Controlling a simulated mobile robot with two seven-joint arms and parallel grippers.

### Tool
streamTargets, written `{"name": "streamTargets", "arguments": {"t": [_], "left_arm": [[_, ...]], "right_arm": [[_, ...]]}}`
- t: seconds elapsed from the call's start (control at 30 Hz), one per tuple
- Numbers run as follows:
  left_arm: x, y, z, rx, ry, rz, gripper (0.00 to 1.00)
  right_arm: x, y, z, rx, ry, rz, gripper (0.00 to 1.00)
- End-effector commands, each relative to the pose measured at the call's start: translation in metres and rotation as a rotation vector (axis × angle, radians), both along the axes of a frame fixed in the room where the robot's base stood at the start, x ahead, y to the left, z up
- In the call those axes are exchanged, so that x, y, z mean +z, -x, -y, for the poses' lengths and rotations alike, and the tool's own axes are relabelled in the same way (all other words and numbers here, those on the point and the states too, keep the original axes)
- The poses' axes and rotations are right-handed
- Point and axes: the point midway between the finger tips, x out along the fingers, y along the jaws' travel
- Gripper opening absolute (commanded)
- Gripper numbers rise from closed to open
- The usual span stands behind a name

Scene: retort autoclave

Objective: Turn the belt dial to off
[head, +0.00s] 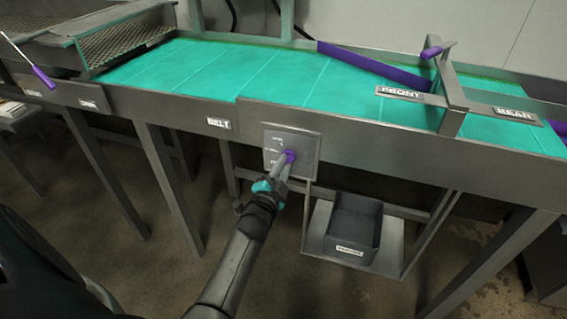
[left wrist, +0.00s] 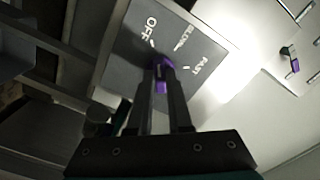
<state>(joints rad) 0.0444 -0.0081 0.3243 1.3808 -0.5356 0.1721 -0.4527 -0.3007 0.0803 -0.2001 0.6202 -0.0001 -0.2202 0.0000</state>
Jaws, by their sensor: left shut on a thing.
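In the left wrist view the dial (left wrist: 164,68) sits between my fingertips, on the panel with the labels OFF (left wrist: 150,28), SLOW (left wrist: 184,37) and FAST (left wrist: 196,66). My left gripper (head: 285,163) is shut on the dial, its fingers reaching up to the panel. The fingers hide part of the dial, and I cannot tell which label it points to. My right gripper is not in view.
A turquoise belt (head: 220,72) runs along the conveyor, with a purple guide bar (head: 375,66) across it. A dark bin (head: 352,222) stands on a low shelf right of my left gripper. Metal legs (head: 170,190) stand under the conveyor. A purple-handled lever (head: 44,78) is at far left.

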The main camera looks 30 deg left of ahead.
Motion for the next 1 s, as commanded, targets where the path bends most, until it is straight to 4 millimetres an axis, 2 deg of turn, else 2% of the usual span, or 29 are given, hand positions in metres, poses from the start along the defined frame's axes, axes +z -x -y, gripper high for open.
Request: {"name": "streamTargets", "arguments": {"t": [0.4,0.93,0.97,1.0], "left_arm": [[0.0009,-0.0005,-0.0002,0.000,0.166,0.041,0.00],[0.0009,-0.0006,-0.0001,0.000,0.187,0.048,0.00],[0.0009,-0.0006,-0.0001,0.000,0.187,0.048,0.21],[0.0009,-0.0005,0.0000,0.000,0.187,0.048,0.25]], "right_arm": [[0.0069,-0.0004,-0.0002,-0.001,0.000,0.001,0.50],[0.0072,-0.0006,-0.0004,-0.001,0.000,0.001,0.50],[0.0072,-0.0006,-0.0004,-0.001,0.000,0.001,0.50],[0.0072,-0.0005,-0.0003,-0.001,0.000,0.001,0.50]]}}
